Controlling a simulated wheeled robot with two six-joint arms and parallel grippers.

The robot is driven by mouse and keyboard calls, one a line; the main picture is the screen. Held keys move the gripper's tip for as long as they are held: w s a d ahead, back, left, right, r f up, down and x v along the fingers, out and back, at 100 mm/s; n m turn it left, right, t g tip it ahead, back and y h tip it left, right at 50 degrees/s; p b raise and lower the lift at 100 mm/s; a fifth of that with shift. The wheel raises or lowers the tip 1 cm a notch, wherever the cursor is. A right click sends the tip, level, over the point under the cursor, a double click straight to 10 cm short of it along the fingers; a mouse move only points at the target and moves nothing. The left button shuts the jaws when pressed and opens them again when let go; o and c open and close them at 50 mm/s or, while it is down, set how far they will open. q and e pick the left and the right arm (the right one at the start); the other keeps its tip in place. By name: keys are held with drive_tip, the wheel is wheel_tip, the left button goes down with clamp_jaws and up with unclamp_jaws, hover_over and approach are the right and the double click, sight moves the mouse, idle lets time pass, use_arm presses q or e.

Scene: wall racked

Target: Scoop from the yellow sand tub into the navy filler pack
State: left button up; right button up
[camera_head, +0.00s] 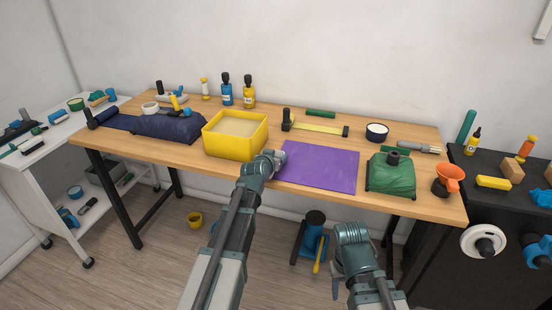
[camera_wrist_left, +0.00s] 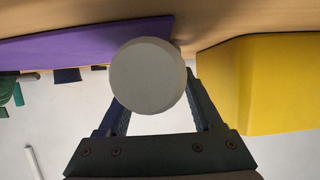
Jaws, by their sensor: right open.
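The yellow sand tub (camera_head: 208,143) stands on the wooden bench, filled with pale sand. In the left wrist view its yellow wall (camera_wrist_left: 265,85) is at the right. The navy filler pack (camera_head: 165,127) lies left of the tub. My left gripper (camera_head: 274,158) is beside the tub's right front corner, near the purple mat. In the left wrist view a pale round-ended object (camera_wrist_left: 148,75) fills the gap between its fingers; the rest of it is hidden. My right gripper (camera_head: 337,283) is low, in front of the bench; its fingers are mostly hidden.
A purple mat (camera_head: 320,167) lies right of the tub. A green pack (camera_head: 391,176) and an orange funnel (camera_head: 449,176) are farther right. A black cabinet (camera_head: 430,250) is at the right.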

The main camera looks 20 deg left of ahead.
use_arm(q)
drive_tip(key=o, duration=0.3)
drive_tip(key=shift+f, duration=0.1)
drive_tip(key=shift+f+b, duration=0.2)
drive_tip(key=shift+b, duration=0.15)
drive_tip(key=p+v, duration=0.6)
drive_tip(key=v, duration=0.8)
drive_tip(key=s+d+f+m+g, duration=0.3)
drive_tip(key=s+d+f+g, duration=0.7)
drive_tip(key=s+d+f, duration=0.45)
drive_tip(key=s+d+r+g+y, duration=0.15)
drive_tip(key=s+g, duration=0.25)
drive_tip(key=s, duration=0.5)
drive_tip(key=shift+m, duration=0.3)
drive_tip(key=r+p, duration=0.3)
drive_tip(key=d+r+p, duration=0.1)
drive_tip(key=r+p, duration=0.1)
drive_tip(key=shift+w+r+p, duration=0.15)
drive_tip(key=shift+r+p, duration=0.15)
